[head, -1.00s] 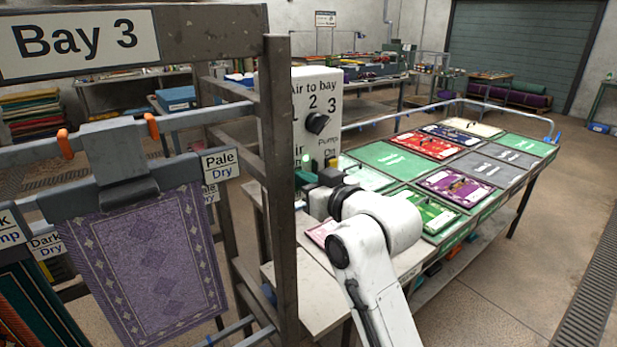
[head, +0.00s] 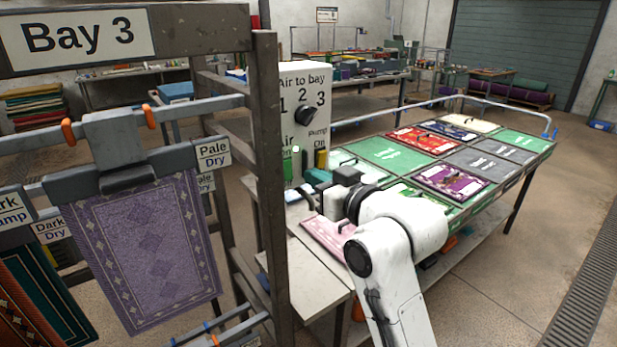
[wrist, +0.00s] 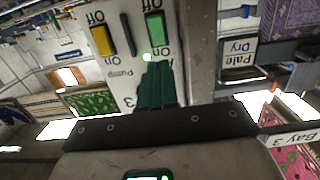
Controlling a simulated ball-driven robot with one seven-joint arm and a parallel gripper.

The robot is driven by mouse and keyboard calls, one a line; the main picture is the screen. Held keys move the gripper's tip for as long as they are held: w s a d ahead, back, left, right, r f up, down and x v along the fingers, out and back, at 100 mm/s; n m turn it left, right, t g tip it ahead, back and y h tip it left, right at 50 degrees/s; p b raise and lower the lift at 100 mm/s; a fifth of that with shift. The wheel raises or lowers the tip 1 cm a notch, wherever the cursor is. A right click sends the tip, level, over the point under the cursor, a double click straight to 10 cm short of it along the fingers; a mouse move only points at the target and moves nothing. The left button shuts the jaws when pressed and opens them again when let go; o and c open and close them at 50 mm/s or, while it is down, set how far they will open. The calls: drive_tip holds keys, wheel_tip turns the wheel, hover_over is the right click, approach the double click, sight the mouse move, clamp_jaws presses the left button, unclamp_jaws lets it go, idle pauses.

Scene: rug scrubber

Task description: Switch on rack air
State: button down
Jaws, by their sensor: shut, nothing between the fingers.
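The white air panel (head: 305,92) stands behind the rack post, marked "Air to bay" 1, 2, 3. Its black knob (head: 306,116) appears turned toward the 3. Under "Air" is a green rocker (head: 287,168); in the upside-down wrist view this rocker (wrist: 155,32) has "On" and "Off" at its ends. A yellow rocker (head: 321,160) is under "Pump". A small lamp (wrist: 147,57) glows by the green rocker's "On" end. My gripper (head: 310,182) is shut and empty, its teal fingertips (wrist: 157,68) near that lamp and "On" end. Contact cannot be told.
The Bay 3 rack (head: 268,200) with a hanging purple rug (head: 145,255) stands close on the left. A long table (head: 390,154) with several coloured panels runs back on the right. Open floor (head: 545,235) lies right of it.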

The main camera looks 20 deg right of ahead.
drive_tip(key=b+v, duration=0.1)
drive_tip(key=v, duration=0.5)
drive_tip(key=shift+r, duration=0.2)
drive_tip(key=s+f+m+g+h, duration=0.2)
drive_tip(key=s+f+g, duration=0.25)
drive_tip(key=f, duration=1.15)
drive_tip(key=s+d+f+g+h, duration=0.1)
drive_tip(key=s+f+g, duration=0.4)
drive_tip(key=s+f, duration=0.7)
drive_tip(key=s+d+f+m+g+h, duration=0.1)
drive_tip(key=s+d+f+g, duration=0.3)
drive_tip(key=s+f, duration=0.7)
drive_tip(key=s+g, duration=0.2)
drive_tip(key=s, duration=0.6)
drive_tip(key=shift+f+h, duration=0.3)
drive_tip(key=shift+f, duration=0.1)
drive_tip(key=shift+d, duration=0.15)
